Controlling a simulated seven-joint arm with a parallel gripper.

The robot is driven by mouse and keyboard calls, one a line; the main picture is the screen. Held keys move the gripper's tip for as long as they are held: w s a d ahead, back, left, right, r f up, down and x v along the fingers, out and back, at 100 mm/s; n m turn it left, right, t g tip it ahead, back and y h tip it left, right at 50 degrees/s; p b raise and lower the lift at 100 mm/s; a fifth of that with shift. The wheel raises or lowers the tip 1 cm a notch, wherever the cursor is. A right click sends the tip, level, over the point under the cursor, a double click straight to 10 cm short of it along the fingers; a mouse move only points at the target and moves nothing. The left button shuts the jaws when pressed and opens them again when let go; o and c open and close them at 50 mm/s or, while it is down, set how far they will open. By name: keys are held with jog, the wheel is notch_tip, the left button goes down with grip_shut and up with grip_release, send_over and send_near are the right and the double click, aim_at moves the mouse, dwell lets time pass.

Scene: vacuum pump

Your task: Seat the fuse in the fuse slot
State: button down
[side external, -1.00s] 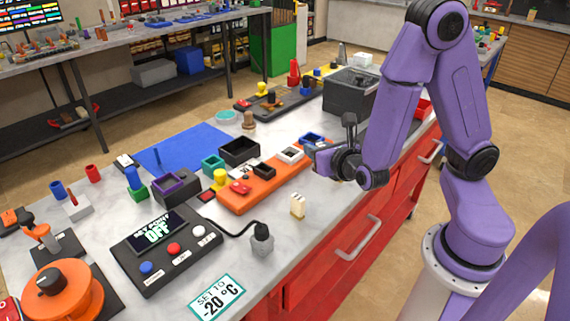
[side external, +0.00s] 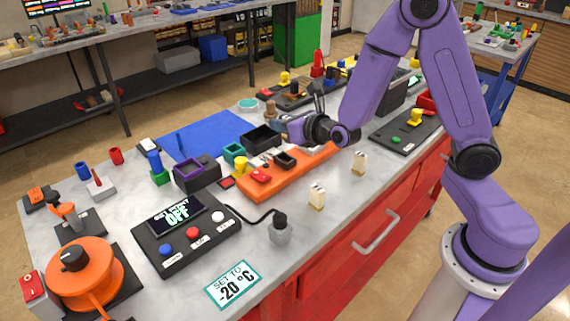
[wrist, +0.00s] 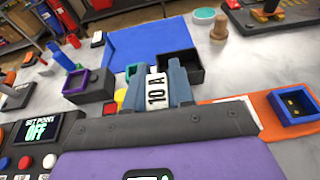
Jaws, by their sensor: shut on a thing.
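A white fuse (wrist: 156,92) marked "10 A" stands between the two blue-grey fingers of my gripper (wrist: 158,74) in the wrist view. My gripper is shut on it. In the side view my gripper (side external: 281,128) is above the far part of the orange board (side external: 296,174); the fuse is hidden there. The board has a dark-framed socket (side external: 284,159) and, in the wrist view, a blue-framed socket (wrist: 293,108). I cannot tell which one is the fuse slot. My gripper's body hides the middle of the board in the wrist view.
Two similar whitish pieces, one near (side external: 317,197) and one farther (side external: 359,163), stand on the bench before the board. A black open box (side external: 262,137), a teal box (side external: 234,152) and a purple-rimmed box (side external: 196,172) stand behind it. A blue mat (side external: 208,144) lies beyond.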

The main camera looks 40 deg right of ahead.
aim_at(279, 154)
jog(key=shift+w+a+f+n+y, duration=0.1)
jog(key=shift+w+f+n+y, duration=0.15)
jog(key=shift+w, duration=0.35)
jog(key=shift+f, duration=3.65)
jog(key=shift+f, duration=0.15)
jog(key=c, duration=1)
grip_release()
jog(key=shift+v, duration=6.05)
